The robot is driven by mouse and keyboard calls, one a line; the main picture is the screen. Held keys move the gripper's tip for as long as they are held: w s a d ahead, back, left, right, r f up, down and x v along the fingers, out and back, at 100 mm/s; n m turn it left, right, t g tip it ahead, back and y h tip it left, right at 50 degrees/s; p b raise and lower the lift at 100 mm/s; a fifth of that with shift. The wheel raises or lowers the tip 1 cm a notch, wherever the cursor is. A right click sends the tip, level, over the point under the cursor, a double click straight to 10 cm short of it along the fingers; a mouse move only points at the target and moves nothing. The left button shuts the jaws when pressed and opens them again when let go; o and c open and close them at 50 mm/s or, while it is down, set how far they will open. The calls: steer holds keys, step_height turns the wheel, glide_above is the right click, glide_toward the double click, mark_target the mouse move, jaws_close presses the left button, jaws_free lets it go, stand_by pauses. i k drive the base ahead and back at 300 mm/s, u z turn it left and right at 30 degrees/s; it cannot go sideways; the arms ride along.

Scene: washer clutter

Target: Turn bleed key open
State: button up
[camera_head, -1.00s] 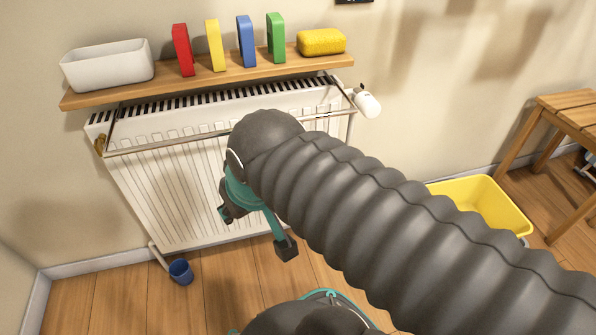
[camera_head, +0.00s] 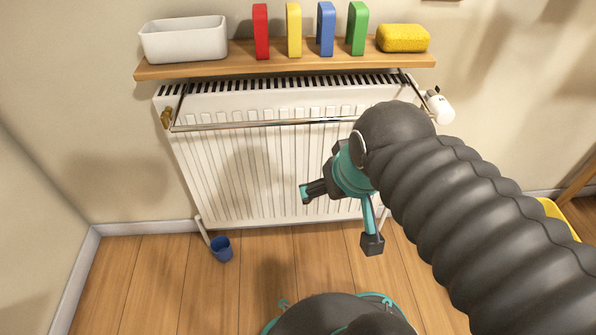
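A small brass-coloured fitting (camera_head: 166,118), which looks like the bleed key on its valve, sits at the upper left corner of the white radiator (camera_head: 240,165). Its exact turn angle is too small to tell. My gripper (camera_head: 341,218), with teal and dark fingers, is in front of the lower right part of the radiator. Its fingers are spread apart with nothing between them. It is well to the right of and below the brass fitting, not touching it. My arm hides part of the radiator's right side.
A wooden shelf (camera_head: 285,63) above the radiator carries a white bin (camera_head: 185,40), several coloured blocks and a yellow sponge (camera_head: 403,39). A metal rail (camera_head: 270,123) crosses the radiator front. A blue cup (camera_head: 221,249) stands on the floor below. The left floor is clear.

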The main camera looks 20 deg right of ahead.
mark_target(165, 117)
steer(key=z, duration=1.55)
steer(key=k, duration=0.8)
steer(key=u, duration=1.3)
